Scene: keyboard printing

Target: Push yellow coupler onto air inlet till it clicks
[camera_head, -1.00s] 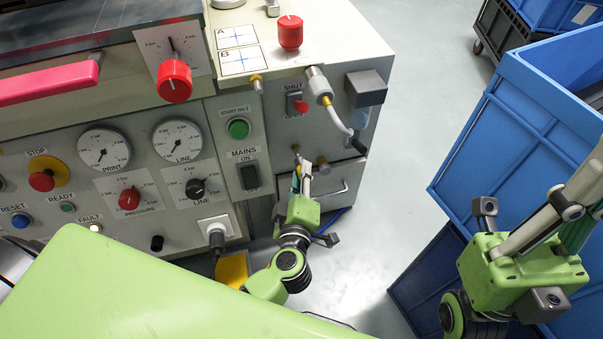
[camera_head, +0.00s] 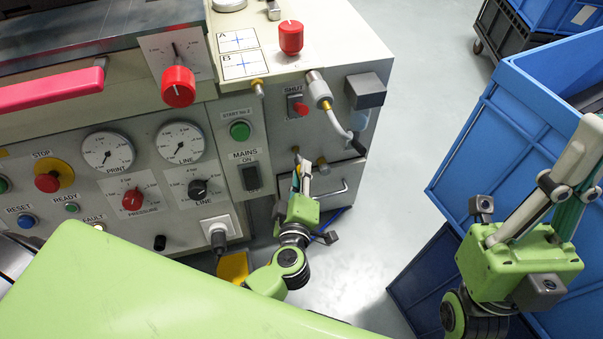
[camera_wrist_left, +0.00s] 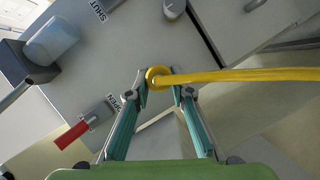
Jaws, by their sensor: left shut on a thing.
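The yellow coupler (camera_wrist_left: 157,76) is a ring-shaped end on a yellow hose (camera_wrist_left: 250,75) in the left wrist view. My left gripper (camera_wrist_left: 163,90) is shut on it, with its teal-padded fingers on either side, against the grey cabinet front. The hose leads off to the right. The gripper hides the contact, so I cannot tell whether the coupler is seated on the air inlet. My right gripper (camera_head: 572,165) is raised at the right, its fingertips unclear.
A red lever (camera_wrist_left: 71,136) sits by the OPEN label, close to my left fingers. A grey drawer with a handle (camera_head: 332,190) is right of the left gripper. A large blue crate (camera_head: 500,130) stands near my right arm. Floor between cabinet and crate is clear.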

